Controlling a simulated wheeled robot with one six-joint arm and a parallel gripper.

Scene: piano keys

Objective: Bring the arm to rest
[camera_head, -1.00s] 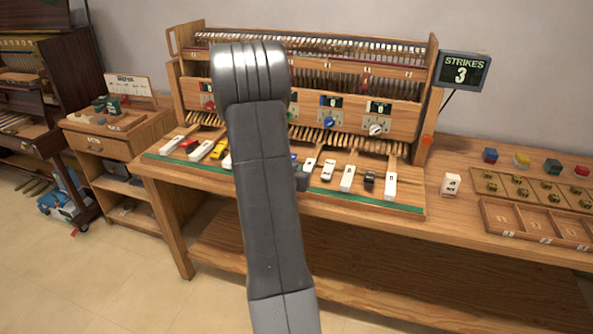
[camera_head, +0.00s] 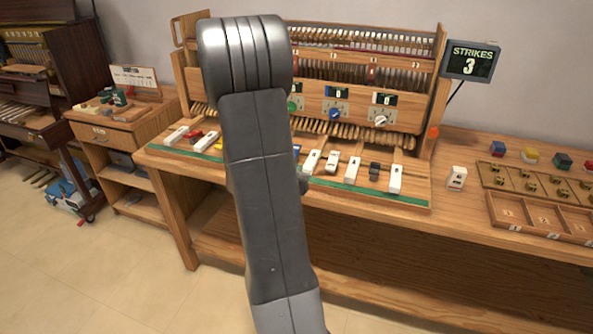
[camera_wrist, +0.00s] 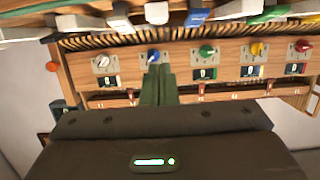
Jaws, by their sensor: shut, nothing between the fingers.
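My arm rises through the middle of the head view and hides part of the piano-key bench (camera_head: 215,265). My gripper is almost wholly hidden behind the arm there. In the wrist view my gripper (camera_wrist: 158,70) is shut and empty, its green fingers together. That view is upside down, and the fingers overlap the panel near the blue knob (camera_wrist: 153,56). No contact can be made out. White keys (camera_head: 396,178) and coloured keys sit in a row on the bench; the middle ones are hidden by the arm.
A screen (camera_head: 471,61) reading STRIKES 3 stands at the right. A compartment tray (camera_head: 535,215) and several coloured blocks lie on the right-hand table. A small cabinet (camera_head: 110,140) stands left of the bench. Open floor (camera_head: 100,270) lies in front.

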